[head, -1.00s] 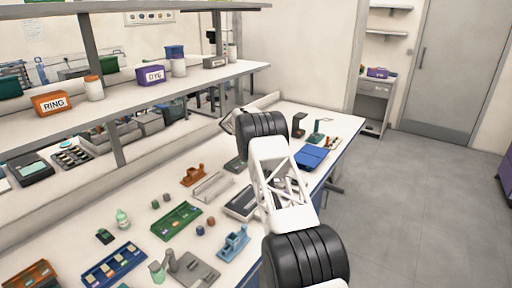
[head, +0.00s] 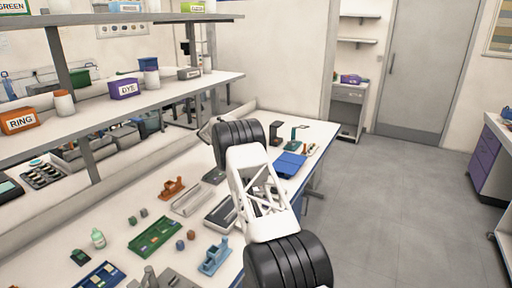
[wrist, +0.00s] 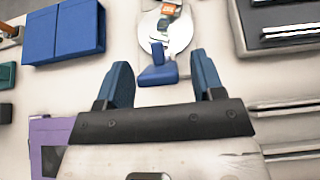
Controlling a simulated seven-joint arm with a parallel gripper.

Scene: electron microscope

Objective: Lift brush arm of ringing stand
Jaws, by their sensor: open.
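In the wrist view a round, pale metal disc (wrist: 148,26) carries a small upright part with an orange patch and a blue wedge-shaped piece (wrist: 158,76) at its near side. This looks like the ringing stand with its brush arm, but I cannot tell for sure which part is the arm. My gripper (wrist: 160,60) is open, with one blue finger on each side of the blue piece. Nothing is held between the fingers, and I cannot tell the height gap. In the head view my own arm hides the gripper and the stand.
In the wrist view a blue case (wrist: 65,32) lies at the upper left, a purple item (wrist: 48,148) at the lower left and a dark slotted tray (wrist: 285,22) at the upper right. In the head view a green rack (head: 155,236) and a blue holder (head: 214,256) stand on the bench.

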